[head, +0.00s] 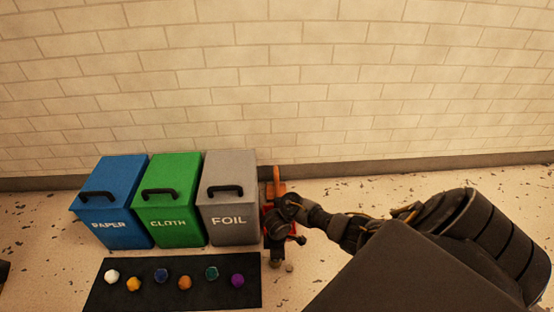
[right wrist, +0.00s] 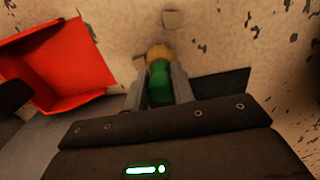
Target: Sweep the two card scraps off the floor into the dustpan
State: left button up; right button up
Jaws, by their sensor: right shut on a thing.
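My right gripper (right wrist: 160,80) is shut on a hand brush with a green handle (right wrist: 158,85) and tan bristles (right wrist: 160,54) in the right wrist view. In the head view my right gripper (head: 280,225) is low beside the grey bin, and the brush is mostly hidden there. The red dustpan (right wrist: 62,68) lies left of the brush in the right wrist view. Orange-red parts (head: 278,186) show behind my gripper in the head view. A tan card scrap (right wrist: 172,18) lies on the floor beyond the bristles. A small pale piece (head: 289,267) shows near my gripper. My left gripper is out of view.
Blue PAPER (head: 118,205), green CLOTH (head: 170,200) and grey FOIL (head: 230,200) bins stand left of my right gripper. A black mat (head: 130,293) with several coloured balls lies in front of them. A brick wall (head: 330,90) stands behind. The speckled floor (head: 345,192) is bare at the right.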

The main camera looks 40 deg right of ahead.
jog(key=shift+w+d+b, duration=0.3)
jog(key=shift+w+d, duration=0.45)
jog(key=shift+w, duration=0.2)
jog(key=shift+w+d+b, duration=0.3)
jog(key=shift+w+d, duration=0.45)
jog(key=shift+w, duration=0.2)
jog(key=shift+w+d, duration=0.2)
jog(key=shift+w, duration=0.1)
jog(key=shift+d, duration=0.1)
jog(key=shift+w+d+r, duration=0.1)
jog(key=shift+w+d, duration=0.05)
jog(key=shift+w, duration=0.1)
